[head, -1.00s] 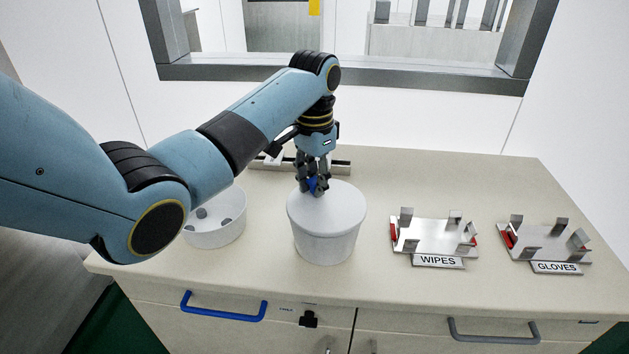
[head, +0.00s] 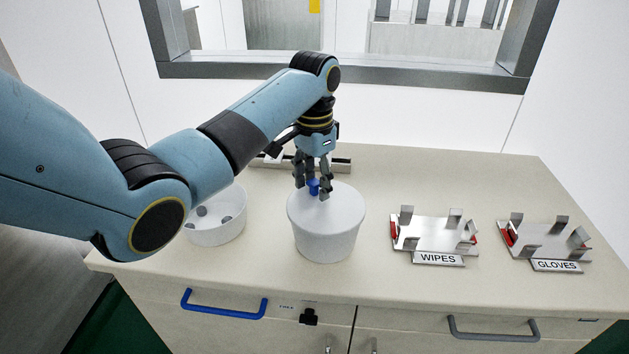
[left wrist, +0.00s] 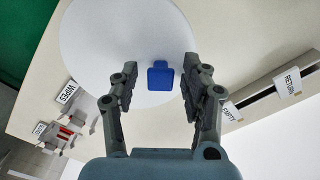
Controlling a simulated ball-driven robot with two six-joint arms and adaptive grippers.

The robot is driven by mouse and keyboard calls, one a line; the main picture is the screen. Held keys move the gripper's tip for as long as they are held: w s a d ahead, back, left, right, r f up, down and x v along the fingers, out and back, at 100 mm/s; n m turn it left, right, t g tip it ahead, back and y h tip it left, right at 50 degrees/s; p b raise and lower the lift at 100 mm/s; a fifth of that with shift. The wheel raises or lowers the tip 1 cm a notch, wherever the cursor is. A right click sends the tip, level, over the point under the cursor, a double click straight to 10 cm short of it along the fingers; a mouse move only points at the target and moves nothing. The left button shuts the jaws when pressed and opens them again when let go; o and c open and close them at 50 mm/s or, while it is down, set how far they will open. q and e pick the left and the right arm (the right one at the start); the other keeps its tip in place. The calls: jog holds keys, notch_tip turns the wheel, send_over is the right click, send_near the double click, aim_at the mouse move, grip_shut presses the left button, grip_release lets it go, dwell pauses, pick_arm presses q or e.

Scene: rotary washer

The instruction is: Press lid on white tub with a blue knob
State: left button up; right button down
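A white tub (head: 325,241) stands on the counter, with a white round lid (head: 335,204) on its top. The lid also shows from above in the left wrist view (left wrist: 90,50). Whether the lid is fully seated cannot be told. My right gripper is not in view.
An open white basket (head: 217,228) with holes stands left of the tub, partly behind my left arm. Metal holders labelled WIPES (head: 437,236) and GLOVES (head: 548,243) stand to the right. A rail (head: 340,165) runs behind the tub. The counter's right rear is clear.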

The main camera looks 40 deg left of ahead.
pick_arm(q)
notch_tip(320, 180, up, 8)
jog(key=shift+f, duration=0.25)
dwell(0.6)
